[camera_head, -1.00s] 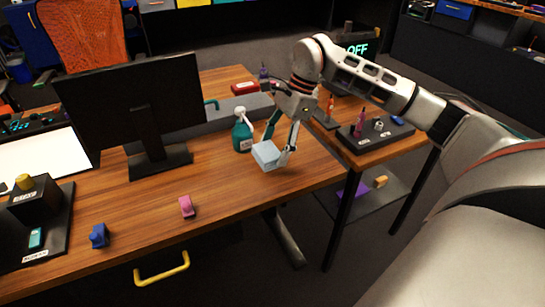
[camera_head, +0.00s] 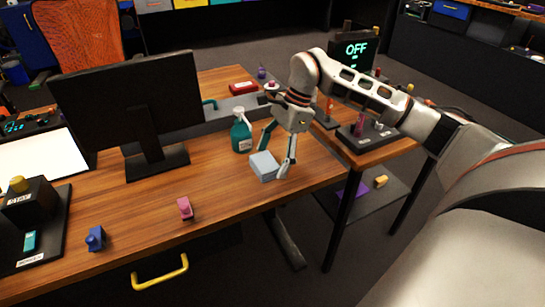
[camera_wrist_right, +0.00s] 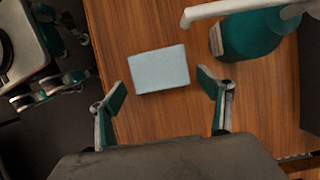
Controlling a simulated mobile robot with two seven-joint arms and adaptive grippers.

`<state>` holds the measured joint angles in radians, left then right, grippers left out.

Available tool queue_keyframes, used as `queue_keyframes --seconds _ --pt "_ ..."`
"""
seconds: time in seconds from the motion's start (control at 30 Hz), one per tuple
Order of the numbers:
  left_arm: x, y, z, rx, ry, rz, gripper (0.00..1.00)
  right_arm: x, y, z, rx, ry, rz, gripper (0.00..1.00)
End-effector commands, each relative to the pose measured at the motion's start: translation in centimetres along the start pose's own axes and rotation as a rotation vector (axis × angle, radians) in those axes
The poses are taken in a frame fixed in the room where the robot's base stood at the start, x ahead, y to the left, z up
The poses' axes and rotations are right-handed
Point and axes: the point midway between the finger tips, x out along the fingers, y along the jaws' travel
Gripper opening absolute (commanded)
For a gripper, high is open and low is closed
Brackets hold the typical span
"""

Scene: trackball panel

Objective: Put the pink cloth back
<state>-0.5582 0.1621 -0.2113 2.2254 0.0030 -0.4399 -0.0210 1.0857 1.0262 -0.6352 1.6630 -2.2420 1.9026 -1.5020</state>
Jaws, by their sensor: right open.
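I see no pink cloth; the only cloth-like thing is a light blue folded square (camera_head: 263,166), flat on the wooden desk near its front edge. It also shows in the right wrist view (camera_wrist_right: 159,69). My right gripper (camera_head: 271,159) is open, its two fingers apart at the near side of the blue square in the wrist view (camera_wrist_right: 216,92), with nothing held. A small pink object (camera_head: 185,208) stands on the desk by the front edge; it does not look like cloth. My left gripper (camera_wrist_right: 68,55) shows at the wrist view's left edge, fingers spread, beyond the desk.
A teal spray bottle (camera_head: 241,136) stands close behind the blue square. A monitor (camera_head: 130,105) and a small blue object (camera_head: 96,238) are further left. A side table holds a dark panel (camera_head: 368,138). A purple cloth-like piece (camera_head: 353,188) lies on the low shelf beneath.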

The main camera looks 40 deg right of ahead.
Motion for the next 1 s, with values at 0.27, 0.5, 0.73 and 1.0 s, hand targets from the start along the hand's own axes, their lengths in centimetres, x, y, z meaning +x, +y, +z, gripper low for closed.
queue_keyframes --seconds 0.27,0.5,0.73,1.0 --pt "-0.3 0.0 0.0 0.000 -0.002 0.000 0.00 -1.9 -0.1 0.1 -0.002 0.001 -0.007 0.78" --pt "-0.5 -0.2 0.0 0.004 -0.005 -0.005 0.00 -7.0 -0.2 0.2 -0.001 0.000 -0.011 0.78" --pt "-0.6 -0.5 0.1 0.002 -0.010 -0.012 0.00 -10.8 -0.1 0.1 -0.001 -0.001 -0.007 0.78" --pt "-0.5 -0.6 0.4 -0.006 -0.018 -0.018 0.00 -12.1 0.0 0.0 0.000 -0.001 0.000 0.78"
